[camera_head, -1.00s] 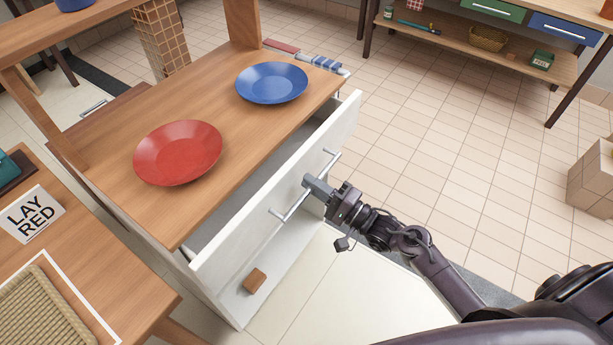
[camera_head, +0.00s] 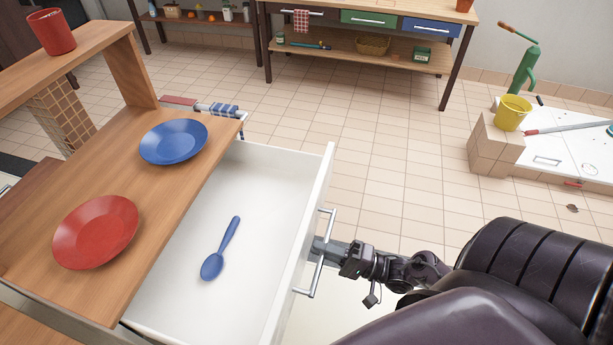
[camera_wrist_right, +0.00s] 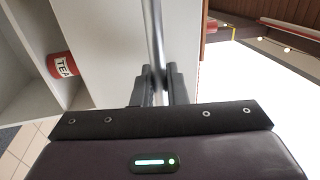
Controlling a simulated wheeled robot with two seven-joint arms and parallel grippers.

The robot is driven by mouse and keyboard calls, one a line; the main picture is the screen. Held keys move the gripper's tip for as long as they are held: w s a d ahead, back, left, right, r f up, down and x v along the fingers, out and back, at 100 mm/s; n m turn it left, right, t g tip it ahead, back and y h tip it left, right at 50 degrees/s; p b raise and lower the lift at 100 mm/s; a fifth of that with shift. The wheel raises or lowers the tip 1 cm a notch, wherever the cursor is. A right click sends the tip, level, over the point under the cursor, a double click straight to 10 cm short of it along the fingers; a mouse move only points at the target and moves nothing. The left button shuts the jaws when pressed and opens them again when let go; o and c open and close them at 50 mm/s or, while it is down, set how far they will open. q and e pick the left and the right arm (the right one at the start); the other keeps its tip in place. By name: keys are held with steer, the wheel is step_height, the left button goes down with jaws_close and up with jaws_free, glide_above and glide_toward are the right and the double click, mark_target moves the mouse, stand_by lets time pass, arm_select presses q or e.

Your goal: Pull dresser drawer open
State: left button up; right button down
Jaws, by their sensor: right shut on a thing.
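The white dresser drawer (camera_head: 262,170) stands far out from under the wooden top, and its white inside shows. A blue spoon (camera_head: 220,250) lies in it. My right gripper (camera_head: 322,248) is shut on the metal bar handle (camera_head: 321,270) on the drawer's front. In the right wrist view the handle bar (camera_wrist_right: 154,40) runs between the two fingers (camera_wrist_right: 155,85). My left gripper is not in view.
A red plate (camera_head: 95,232) and a blue plate (camera_head: 173,142) lie on the dresser's wooden top (camera_head: 135,185). A red cup (camera_head: 51,32) stands on the upper shelf. Tiled floor (camera_head: 400,150) is clear beyond the drawer. A red tin (camera_wrist_right: 62,65) shows in the right wrist view.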

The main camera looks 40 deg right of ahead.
steer(key=shift+s+d, duration=0.3)
steer(key=shift+s, duration=0.05)
steer(key=c, duration=1.5)
jaws_free()
steer(key=shift+c, duration=0.2)
steer(key=b+v, duration=0.1)
steer(key=v, duration=0.6)
steer(key=shift+s+d+b, duration=0.25)
steer(key=shift+s+b, duration=0.05)
steer(key=shift+b, duration=0.1)
steer(key=shift+f, duration=0.1)
